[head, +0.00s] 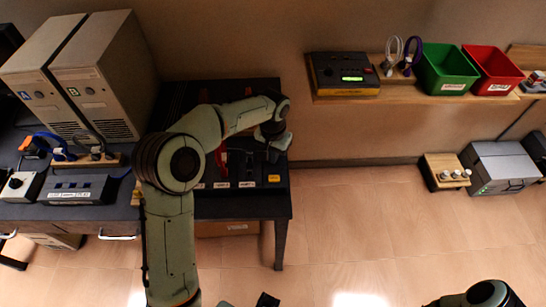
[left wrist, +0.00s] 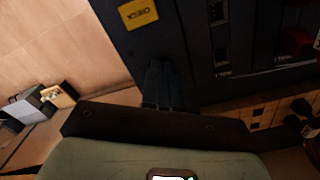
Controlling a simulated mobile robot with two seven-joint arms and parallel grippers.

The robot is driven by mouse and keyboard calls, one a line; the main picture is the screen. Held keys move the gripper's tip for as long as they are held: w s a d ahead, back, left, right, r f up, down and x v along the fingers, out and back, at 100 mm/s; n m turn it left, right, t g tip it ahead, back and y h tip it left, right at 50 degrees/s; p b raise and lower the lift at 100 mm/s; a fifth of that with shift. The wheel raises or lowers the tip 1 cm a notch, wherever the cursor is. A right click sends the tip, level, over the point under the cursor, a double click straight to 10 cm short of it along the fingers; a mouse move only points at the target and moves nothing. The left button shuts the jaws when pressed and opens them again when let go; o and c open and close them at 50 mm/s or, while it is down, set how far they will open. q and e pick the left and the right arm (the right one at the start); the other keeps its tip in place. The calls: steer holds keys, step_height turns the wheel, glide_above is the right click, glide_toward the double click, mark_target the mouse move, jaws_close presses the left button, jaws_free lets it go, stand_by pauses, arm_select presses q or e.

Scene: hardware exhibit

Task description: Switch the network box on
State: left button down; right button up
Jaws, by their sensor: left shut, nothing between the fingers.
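A dark panel box (head: 276,187) stands on the dark table, with a row of small labels, a yellow label and a red part on it. I cannot read a network label on it. In the left wrist view its yellow plate (left wrist: 139,14) reads CHECK, with dark switch slots to the right. My left gripper (head: 273,146) is shut and empty over the box's right part. In the left wrist view its closed fingertips (left wrist: 160,75) are over the dark surface below the yellow plate; contact is unclear. My forearm hides the box's left part. My right gripper does not show.
Two beige computer towers (head: 105,75) and a dark labelled box (head: 78,190) stand at left. A wall shelf (head: 440,99) holds a device with a green display (head: 343,74), a green bin (head: 447,70) and a red bin (head: 493,71).

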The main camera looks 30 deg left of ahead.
arm_select(q)
steer(key=shift+f, duration=0.15)
steer(key=shift+s, duration=0.1)
steer(key=shift+r+p, duration=2.15)
steer(key=shift+r, duration=1.45)
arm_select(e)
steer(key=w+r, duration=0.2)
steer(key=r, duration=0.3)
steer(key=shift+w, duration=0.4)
arm_select(q)
steer(key=shift+f, duration=0.1)
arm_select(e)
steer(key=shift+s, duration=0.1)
